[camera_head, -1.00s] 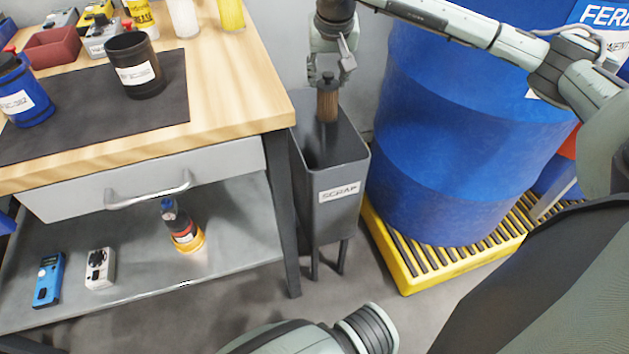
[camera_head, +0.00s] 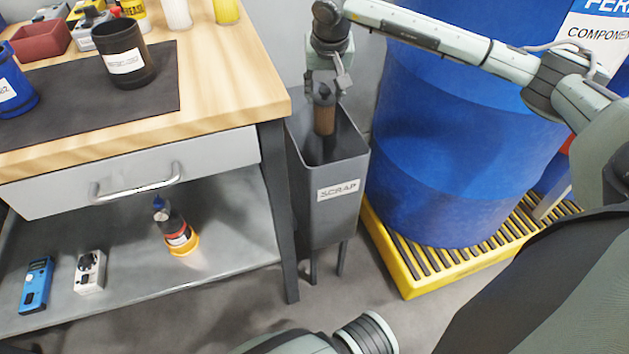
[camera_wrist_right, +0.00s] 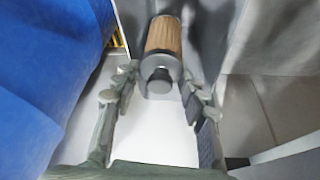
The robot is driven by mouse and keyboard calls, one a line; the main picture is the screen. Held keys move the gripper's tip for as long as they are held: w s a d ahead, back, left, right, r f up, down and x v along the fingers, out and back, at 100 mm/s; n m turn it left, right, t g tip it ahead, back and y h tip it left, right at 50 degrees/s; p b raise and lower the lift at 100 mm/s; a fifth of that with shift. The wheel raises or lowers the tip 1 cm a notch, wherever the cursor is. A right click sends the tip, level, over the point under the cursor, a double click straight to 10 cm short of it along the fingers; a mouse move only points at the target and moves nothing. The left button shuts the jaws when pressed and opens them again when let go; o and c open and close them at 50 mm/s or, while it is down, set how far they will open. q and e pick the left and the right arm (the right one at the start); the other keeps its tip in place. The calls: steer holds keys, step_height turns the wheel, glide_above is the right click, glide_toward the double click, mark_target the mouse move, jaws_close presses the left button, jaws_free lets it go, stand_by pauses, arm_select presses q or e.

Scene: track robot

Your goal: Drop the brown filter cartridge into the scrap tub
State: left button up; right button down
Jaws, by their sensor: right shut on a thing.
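The brown filter cartridge (camera_head: 324,121) hangs upright below my right gripper (camera_head: 324,92), its lower part inside the mouth of the grey scrap tub (camera_head: 335,215). In the right wrist view the pleated brown body (camera_wrist_right: 164,35) and dark end cap point away from the palm. My right gripper (camera_wrist_right: 158,84) is shut on the cartridge at its dark capped end, a finger on each side. The cartridge's lower end is partly lost against the dark tub interior. My left gripper is not in view.
A wooden workbench (camera_head: 225,80) stands close to the tub's left, with a black mug (camera_head: 125,62) on a dark mat. A blue drum (camera_head: 460,130) on a yellow spill pallet (camera_head: 410,280) stands close on the right. A wall is behind the tub.

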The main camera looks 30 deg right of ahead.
steer(key=c, duration=0.8)
jaws_free()
steer(key=v, duration=1.2)
steer(key=shift+s, duration=0.1)
